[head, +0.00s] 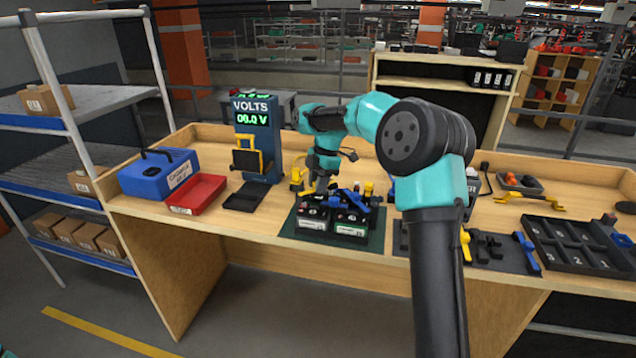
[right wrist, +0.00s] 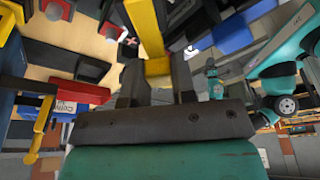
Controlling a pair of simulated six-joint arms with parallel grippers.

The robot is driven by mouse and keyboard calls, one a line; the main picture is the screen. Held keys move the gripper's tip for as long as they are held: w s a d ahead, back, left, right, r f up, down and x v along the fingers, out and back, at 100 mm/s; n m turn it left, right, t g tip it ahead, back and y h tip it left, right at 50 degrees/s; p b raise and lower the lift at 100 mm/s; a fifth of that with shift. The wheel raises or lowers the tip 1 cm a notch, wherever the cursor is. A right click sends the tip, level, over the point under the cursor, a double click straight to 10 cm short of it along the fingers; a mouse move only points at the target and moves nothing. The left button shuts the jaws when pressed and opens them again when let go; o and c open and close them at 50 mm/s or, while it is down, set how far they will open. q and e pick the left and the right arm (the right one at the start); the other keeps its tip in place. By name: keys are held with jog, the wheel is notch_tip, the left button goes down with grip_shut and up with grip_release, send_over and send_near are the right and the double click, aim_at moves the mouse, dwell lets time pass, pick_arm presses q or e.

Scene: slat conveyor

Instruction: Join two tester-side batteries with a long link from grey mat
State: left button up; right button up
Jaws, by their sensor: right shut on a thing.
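Black batteries (head: 312,224) stand side by side on a dark green mat (head: 375,243) at the middle of the bench, right of the tester (head: 257,140), which reads 00.0 V. My right gripper (head: 318,190) is over the left part of the batteries. In the right wrist view it is shut on a yellow link (right wrist: 157,68) between its fingers. In the head view yellow shows beside the fingers, but whether the link touches a terminal is unclear. A blue piece (head: 355,201) lies across the batteries at the right. The grey mat (head: 500,262) holds yellow, black and blue links. My left gripper is out of view.
A blue case (head: 155,175), red tray (head: 197,195) and black tray (head: 245,197) stand left of the batteries. A black numbered tray (head: 575,246) is at the right end. A yellow piece (head: 530,200) lies behind the grey mat. My right arm hides part of the bench.

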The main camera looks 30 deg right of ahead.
jog(key=shift+f, duration=1.15)
jog(key=o, duration=1)
jog(key=shift+r, duration=0.1)
jog(key=v, duration=1.7)
jog(key=shift+d+r, duration=0.1)
jog(key=shift+r, duration=0.05)
